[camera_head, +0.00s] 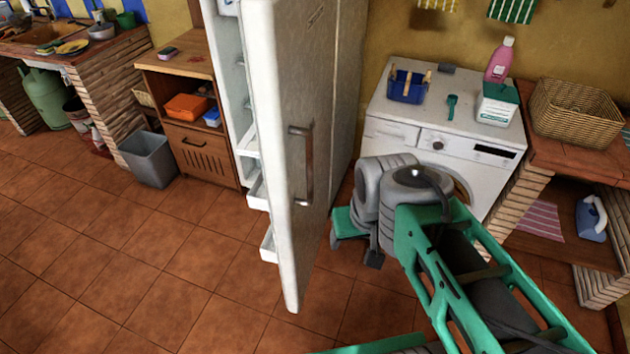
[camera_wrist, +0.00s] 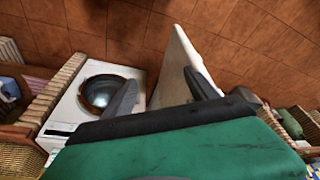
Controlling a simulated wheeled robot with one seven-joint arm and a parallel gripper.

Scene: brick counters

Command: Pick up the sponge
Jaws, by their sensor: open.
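I cannot make out a sponge for certain. A small grey and reddish block (camera_head: 168,52) on top of the wooden cabinet could be one, as could a small dark grey block (camera_head: 447,68) at the back of the washing machine. Both are too small to tell. My gripper (camera_head: 356,254) hangs in front of the washing machine, just right of the open fridge door, away from both blocks. In the wrist view its two dark fingers (camera_wrist: 162,86) are spread apart, with nothing held between them.
The open fridge door (camera_head: 292,150) juts into the room, between my arm and the wooden cabinet (camera_head: 182,145). The washing machine (camera_head: 400,138) carries a blue basket (camera_head: 407,91) and a pink bottle (camera_head: 499,60). A grey bin (camera_head: 149,160) stands left. The tiled floor (camera_head: 130,260) is clear.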

